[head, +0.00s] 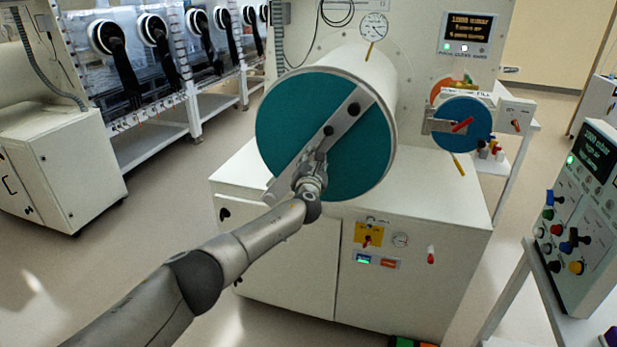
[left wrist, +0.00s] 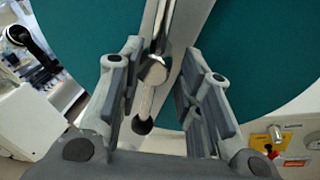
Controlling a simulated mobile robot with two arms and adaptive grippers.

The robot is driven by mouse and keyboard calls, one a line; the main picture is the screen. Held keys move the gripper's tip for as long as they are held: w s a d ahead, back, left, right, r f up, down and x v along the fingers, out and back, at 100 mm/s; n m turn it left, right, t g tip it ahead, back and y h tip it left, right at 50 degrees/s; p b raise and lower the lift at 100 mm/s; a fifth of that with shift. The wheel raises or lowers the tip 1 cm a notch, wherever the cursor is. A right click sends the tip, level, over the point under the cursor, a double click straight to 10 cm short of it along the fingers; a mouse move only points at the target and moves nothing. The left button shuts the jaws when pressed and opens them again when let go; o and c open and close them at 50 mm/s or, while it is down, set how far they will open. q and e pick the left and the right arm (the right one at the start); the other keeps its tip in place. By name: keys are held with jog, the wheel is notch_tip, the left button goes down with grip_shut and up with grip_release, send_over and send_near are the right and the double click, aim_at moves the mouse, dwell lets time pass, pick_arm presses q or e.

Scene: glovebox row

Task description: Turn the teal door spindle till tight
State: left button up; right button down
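The large round teal door (head: 357,150) closes the front of a white cylinder. A pale bar (head: 348,112) crosses it diagonally. My left gripper (head: 312,170) is at the middle of the door, in front of the bar, and hides most of the spindle in the head view. In the left wrist view the metal spindle (left wrist: 153,72), with a thin cross handle ending in a dark ball, stands between the two fingers of my left gripper (left wrist: 163,62). The fingers are apart, with gaps visible on both sides of the spindle. My right gripper is not in view.
A smaller blue door (head: 462,125) with a red handle is to the right. A gauge (head: 373,27) and display (head: 467,33) are above. A control console (head: 590,215) stands at the right edge. A white cabinet (head: 280,255) supports the cylinder. Gloveboxes line the back left.

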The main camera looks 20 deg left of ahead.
pick_arm(q)
jog(key=shift+s+a+r, duration=0.15)
jog(key=shift+s+r, duration=0.1)
jog(key=shift+s, duration=0.3)
jog(key=s+d, duration=0.1)
jog(key=s, duration=0.7)
jog(key=shift+s+d, duration=0.35)
